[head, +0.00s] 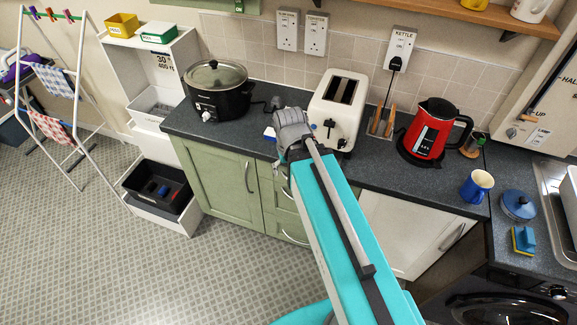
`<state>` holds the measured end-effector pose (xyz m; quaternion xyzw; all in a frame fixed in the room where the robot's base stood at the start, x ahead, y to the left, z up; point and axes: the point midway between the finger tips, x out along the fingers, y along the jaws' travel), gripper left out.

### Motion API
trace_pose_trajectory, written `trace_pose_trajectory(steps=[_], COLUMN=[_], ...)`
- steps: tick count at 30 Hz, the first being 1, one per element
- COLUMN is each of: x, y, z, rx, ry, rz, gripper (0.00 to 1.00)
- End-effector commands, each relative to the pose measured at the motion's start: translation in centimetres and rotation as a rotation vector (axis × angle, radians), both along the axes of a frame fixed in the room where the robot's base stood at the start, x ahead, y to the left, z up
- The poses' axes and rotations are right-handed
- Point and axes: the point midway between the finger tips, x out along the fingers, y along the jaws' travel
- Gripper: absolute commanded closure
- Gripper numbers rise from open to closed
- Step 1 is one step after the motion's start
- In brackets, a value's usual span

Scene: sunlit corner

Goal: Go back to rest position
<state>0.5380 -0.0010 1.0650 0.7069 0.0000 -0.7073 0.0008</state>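My arm reaches from the bottom of the head view up to the worktop, with its teal link in the foreground. My gripper (283,160) is at the arm's far end, by the worktop's front edge and just left of the white toaster. The grey wrist and the arm hide most of it, so its fingers cannot be made out. I cannot tell whether it is open or shut, or whether it holds anything. A small white and blue thing (269,133) shows beside the wrist; it is too small to identify.
On the worktop (262,88) stand a black slow cooker (217,90), a white toaster (336,112), a red kettle (429,130) and a blue mug (477,187). A white shelf unit (150,85) and a drying rack (75,100) stand left. The floor at lower left is clear.

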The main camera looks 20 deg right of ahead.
Motion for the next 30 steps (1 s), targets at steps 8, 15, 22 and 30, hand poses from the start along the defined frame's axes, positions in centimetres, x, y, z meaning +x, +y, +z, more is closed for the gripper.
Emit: trace_pose_trajectory(steps=[8, 15, 22, 30], x=[0.0, 0.0, 0.0, 0.0], y=[0.0, 0.0, 0.0, 0.0], z=[-1.9, -3.3, -3.1, -3.1], rx=[0.000, 0.000, 0.000, 0.000], ry=[0.000, 0.000, 0.000, 0.000], rz=[-0.001, -0.001, -0.001, -0.001], gripper=[0.00, 0.00, 0.00, 0.00])
